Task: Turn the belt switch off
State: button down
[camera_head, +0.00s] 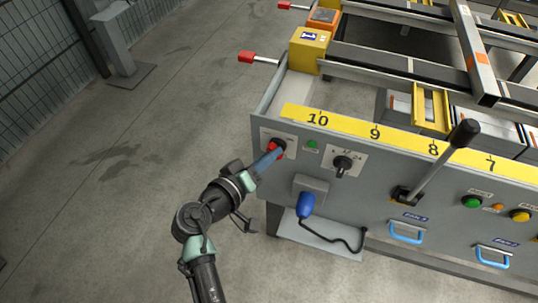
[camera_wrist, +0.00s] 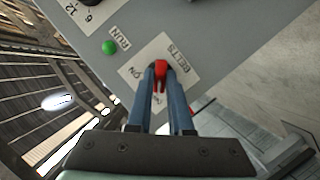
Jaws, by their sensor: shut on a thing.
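The belt switch (camera_wrist: 160,76) is a red handle on a pale plate lettered "BELTS" and "ON" in the wrist view. In the head view the red switch (camera_head: 277,146) sits at the left end of the grey front panel, partly hidden by my gripper. My gripper (camera_wrist: 161,70) has its two blue fingers closed on the red handle, one on each side. In the head view my gripper (camera_head: 274,153) reaches the panel from the lower left. The handle's exact angle against the lettering is hard to tell.
Right of the switch are a green run lamp (camera_head: 312,144) and a black rotary knob (camera_head: 342,163). A blue plug (camera_head: 305,204) with a black cable hangs below. A long lever (camera_head: 441,160) sticks out farther right. The floor to the left is clear.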

jog(key=c, duration=0.8)
grip_release()
jog(key=p+v, duration=0.2)
jog(key=v, duration=1.1)
jog(key=shift+s+d, duration=0.1)
